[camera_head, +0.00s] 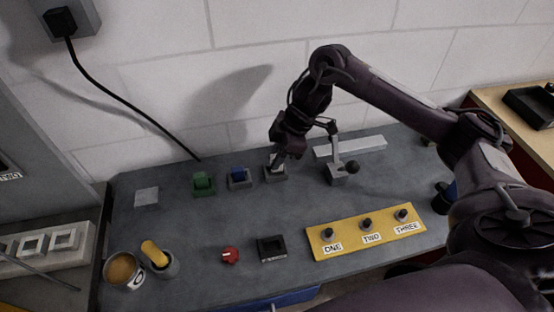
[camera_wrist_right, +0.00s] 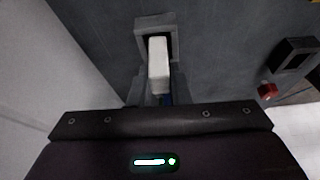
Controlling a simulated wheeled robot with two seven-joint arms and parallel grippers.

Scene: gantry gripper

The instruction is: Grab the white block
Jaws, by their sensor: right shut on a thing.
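The white block (camera_wrist_right: 158,62) stands out of a grey square holder (camera_wrist_right: 142,32) in the right wrist view. In the head view the block (camera_head: 277,168) is small and partly hidden by my right gripper (camera_head: 280,160), above its grey holder (camera_head: 276,178). I cannot tell whether the block is still seated in the holder. My left gripper is not in view.
Left of it sit a blue block (camera_head: 238,174) and a green block (camera_head: 203,181) in holders. A lever with a dark knob (camera_head: 352,167) stands close to the right. An empty dark holder (camera_head: 271,247), red knob (camera_head: 230,255) and yellow switch panel (camera_head: 346,244) lie nearer the front.

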